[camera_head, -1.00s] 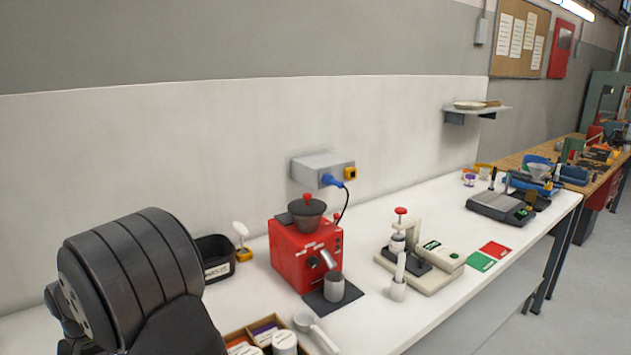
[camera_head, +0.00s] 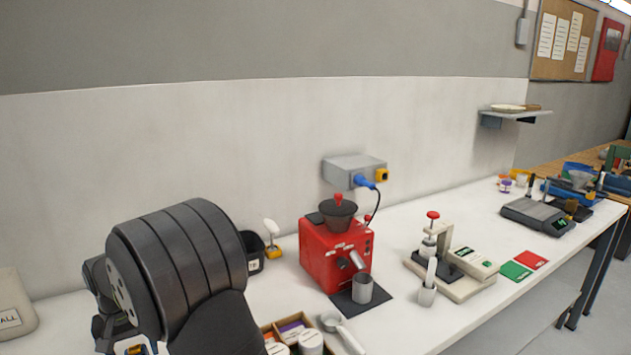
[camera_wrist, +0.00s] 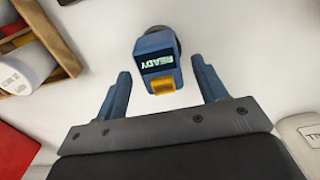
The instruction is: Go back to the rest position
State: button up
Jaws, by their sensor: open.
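My gripper (camera_wrist: 160,68) shows in the wrist view with its two blue-grey fingers spread apart. A blue device (camera_wrist: 157,50) with a lit "READY" display and an orange button (camera_wrist: 162,86) lies beyond and between the fingertips. There is a visible gap on both sides, so the fingers do not grip it. How far it is from the fingertips in depth is unclear. In the head view my dark arm fills the lower left and hides most of what is behind it. A small blue and orange patch shows at the bottom edge there.
The red grinder (camera_head: 330,255) stands right of my arm, with a metal cup (camera_head: 362,287) before it. A compartment box (camera_head: 268,329) and a scoop (camera_head: 340,330) lie at the front. A tamping stand (camera_head: 450,270) and scale (camera_head: 537,215) stand further right. A pale labelled block (camera_head: 12,305) is at far left.

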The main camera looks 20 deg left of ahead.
notch_tip(320, 180, down, 4)
jog(key=shift+r, duration=0.1)
notch_tip(320, 180, up, 5)
jog(key=shift+w+r, duration=0.1)
jog(key=shift+r, duration=0.05)
jog(key=w+d+r, duration=0.6)
jog(key=d+r, duration=0.1)
jog(key=d, duration=0.3)
jog(key=s+d+f, duration=0.1)
jog(key=s+d, duration=0.2)
jog(key=s, duration=0.3)
jog(key=s+d+f, duration=0.1)
jog(key=s+d, duration=0.2)
jog(key=s, duration=0.3)
jog(key=s+a+f, duration=0.2)
jog(key=s, duration=0.1)
jog(key=s+a+f, duration=0.2)
jog(key=a, duration=0.1)
jog(key=s+a+f, duration=0.2)
jog(key=s+a, duration=0.1)
jog(key=shift+s+f, duration=0.3)
jog(key=shift+s, duration=0.05)
